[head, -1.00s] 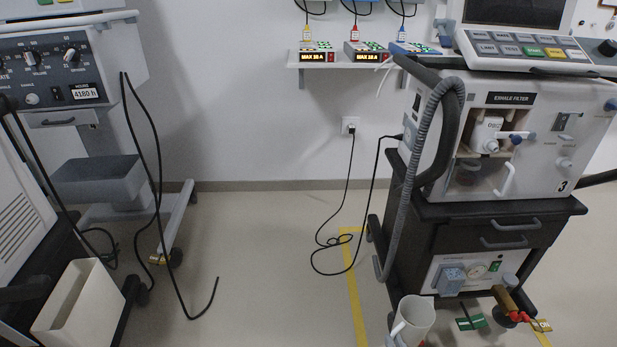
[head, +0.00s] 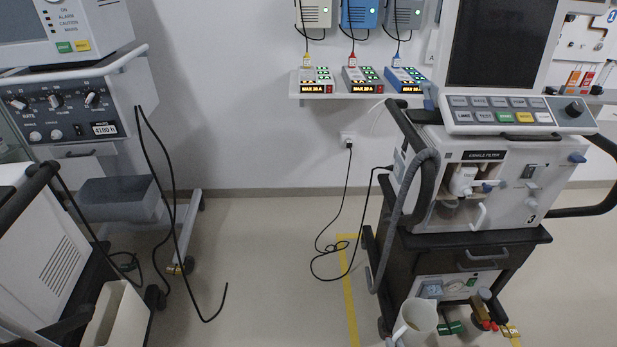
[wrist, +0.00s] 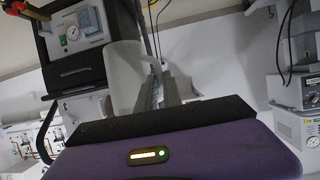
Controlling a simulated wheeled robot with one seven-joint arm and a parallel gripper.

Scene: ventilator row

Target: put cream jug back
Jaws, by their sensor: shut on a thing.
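The cream jug (head: 415,322) is at the bottom of the head view, in front of the right ventilator cart, and its lower part is cut off by the frame edge. In the wrist view the jug (wrist: 122,75) stands beyond my wrist with its handle towards me. My gripper (wrist: 160,92) is shut on the jug's handle. What lies under the jug is hidden.
The right ventilator cart (head: 470,262) has a grey hose and a valve with red parts low on its front. A black cable (head: 325,245) lies on the floor by a yellow line. Another cart (head: 75,115) and a cream bin (head: 118,315) stand left.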

